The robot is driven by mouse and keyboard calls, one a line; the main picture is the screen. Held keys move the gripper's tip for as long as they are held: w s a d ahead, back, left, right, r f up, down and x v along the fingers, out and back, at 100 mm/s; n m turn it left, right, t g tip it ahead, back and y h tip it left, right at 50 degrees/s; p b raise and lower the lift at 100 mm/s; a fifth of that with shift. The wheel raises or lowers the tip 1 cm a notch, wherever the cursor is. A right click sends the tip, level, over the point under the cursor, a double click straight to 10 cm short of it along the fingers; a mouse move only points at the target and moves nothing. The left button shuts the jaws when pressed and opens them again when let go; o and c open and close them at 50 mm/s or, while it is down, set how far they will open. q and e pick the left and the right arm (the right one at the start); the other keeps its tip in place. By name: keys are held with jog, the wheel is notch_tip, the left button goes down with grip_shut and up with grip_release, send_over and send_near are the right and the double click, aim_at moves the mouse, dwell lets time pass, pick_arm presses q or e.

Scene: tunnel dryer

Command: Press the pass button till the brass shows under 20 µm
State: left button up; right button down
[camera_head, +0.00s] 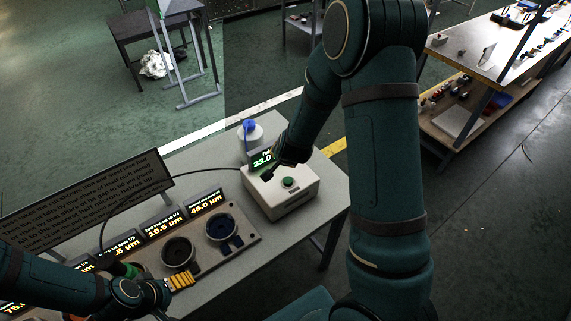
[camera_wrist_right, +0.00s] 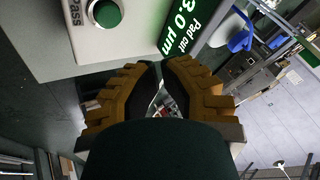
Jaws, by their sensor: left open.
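The green pass button (camera_head: 288,183) sits on top of a pale box (camera_head: 283,200) on the bench. In the right wrist view the button (camera_wrist_right: 107,13) is at upper left, beside the word "Pass". A lit display (camera_head: 263,160) on the box reads about 33.0; the right wrist view shows "Pad cut" and "3.0 µm" on it (camera_wrist_right: 188,28). My right gripper (camera_wrist_right: 163,62) has its fingertips together, empty, beside the box and apart from the button. My left gripper (camera_head: 181,281) is open at lower left, near the holders. I cannot make out which piece is the brass.
A tray (camera_head: 250,238) carries two round holders, a grey one (camera_head: 178,254) and one with blue inside (camera_head: 220,228). A text board (camera_head: 85,205) stands at left. A blue-topped white object (camera_head: 250,130) stands behind the box.

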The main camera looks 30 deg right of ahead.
pick_arm(q)
jog(key=shift+w+r, duration=0.15)
jog(key=shift+r, duration=0.15)
pick_arm(e)
jog(key=shift+w+d+r, duration=0.45)
jog(key=shift+d+r, duration=0.1)
jog(key=shift+r, duration=0.15)
jog(key=shift+f, duration=0.1)
pick_arm(q)
notch_tip(320, 180, down, 5)
jog(key=b, duration=0.4)
jog(key=shift+r, duration=0.2)
pick_arm(e)
send_over(288, 181)
jog(key=w, duration=0.2)
notch_tip(288, 181, down, 7)
jog(key=shift+f, duration=0.2)
pick_arm(q)
jog(key=shift+d+f+b, duration=0.1)
jog(key=shift+f+b, duration=0.65)
jog(key=shift+b, duration=0.05)
pick_arm(e)
jog(key=shift+f, duration=0.65)
pick_arm(q)
jog(key=shift+f+b, duration=0.45)
jog(key=shift+f, duration=0.05)
pick_arm(e)
jog(key=shift+f, duration=0.4)
